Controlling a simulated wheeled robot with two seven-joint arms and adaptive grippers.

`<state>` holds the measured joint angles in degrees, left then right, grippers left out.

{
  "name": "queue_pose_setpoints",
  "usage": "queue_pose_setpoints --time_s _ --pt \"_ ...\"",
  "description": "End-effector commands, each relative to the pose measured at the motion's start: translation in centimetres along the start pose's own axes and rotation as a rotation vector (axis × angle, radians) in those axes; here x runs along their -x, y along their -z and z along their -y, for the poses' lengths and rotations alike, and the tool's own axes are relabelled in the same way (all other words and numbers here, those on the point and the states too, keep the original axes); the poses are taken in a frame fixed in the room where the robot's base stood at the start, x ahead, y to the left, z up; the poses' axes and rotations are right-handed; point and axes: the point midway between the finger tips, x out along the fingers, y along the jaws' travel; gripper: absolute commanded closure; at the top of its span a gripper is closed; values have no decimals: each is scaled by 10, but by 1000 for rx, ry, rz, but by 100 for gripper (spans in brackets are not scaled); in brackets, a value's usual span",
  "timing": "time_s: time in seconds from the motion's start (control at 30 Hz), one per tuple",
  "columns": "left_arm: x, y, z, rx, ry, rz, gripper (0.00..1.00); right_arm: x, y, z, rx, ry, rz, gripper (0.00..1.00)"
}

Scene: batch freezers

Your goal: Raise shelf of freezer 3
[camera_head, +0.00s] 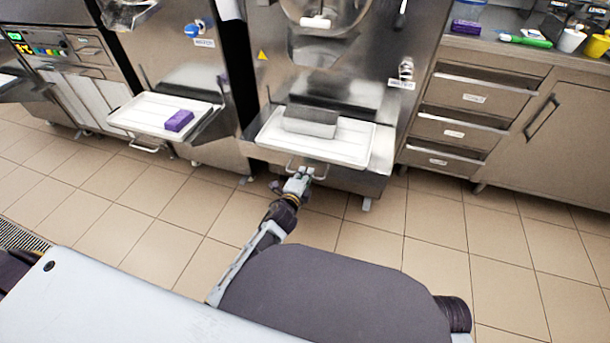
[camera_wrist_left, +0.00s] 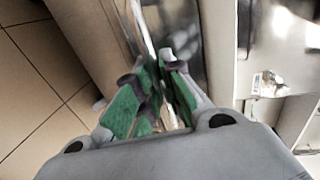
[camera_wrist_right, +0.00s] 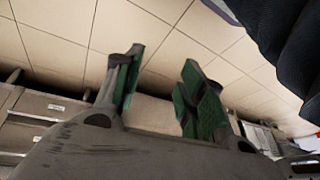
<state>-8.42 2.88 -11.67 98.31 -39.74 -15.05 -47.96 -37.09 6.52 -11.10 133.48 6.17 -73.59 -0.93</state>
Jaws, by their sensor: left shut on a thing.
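The freezer (camera_head: 343,75) in the middle of the head view has a fold-out shelf (camera_head: 375,168) low on its front. A white tray (camera_head: 350,150) with a grey metal pan (camera_head: 310,121) rests on the shelf. A thin bar handle (camera_head: 290,166) runs along the shelf's front edge. My left gripper (camera_head: 303,172) is at this handle, shut on it. In the left wrist view its green fingers (camera_wrist_left: 166,85) are close together around a thin pale bar. My right gripper (camera_wrist_right: 155,90) is open and empty over the floor; it does not show in the head view.
Another freezer (camera_head: 180,55) on the left has a shelf with a white tray (camera_head: 135,113) holding a purple block (camera_head: 179,120). Drawers (camera_head: 455,133) and a counter with cups (camera_head: 571,40) stand on the right. The tiled floor (camera_head: 370,220) before the freezers is clear.

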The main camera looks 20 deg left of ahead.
Motion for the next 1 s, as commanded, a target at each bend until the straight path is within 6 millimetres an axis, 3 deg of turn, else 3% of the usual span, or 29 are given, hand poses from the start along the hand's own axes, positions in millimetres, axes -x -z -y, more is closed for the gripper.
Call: queue_pose_setpoints --time_s 0.47,1.0 --pt "5 0 29 -1 6 -1 100 20 1 -8 7 -41 80 60" --pt "11 0 55 -1 5 0 100 5 -13 -18 3 -69 159 60"
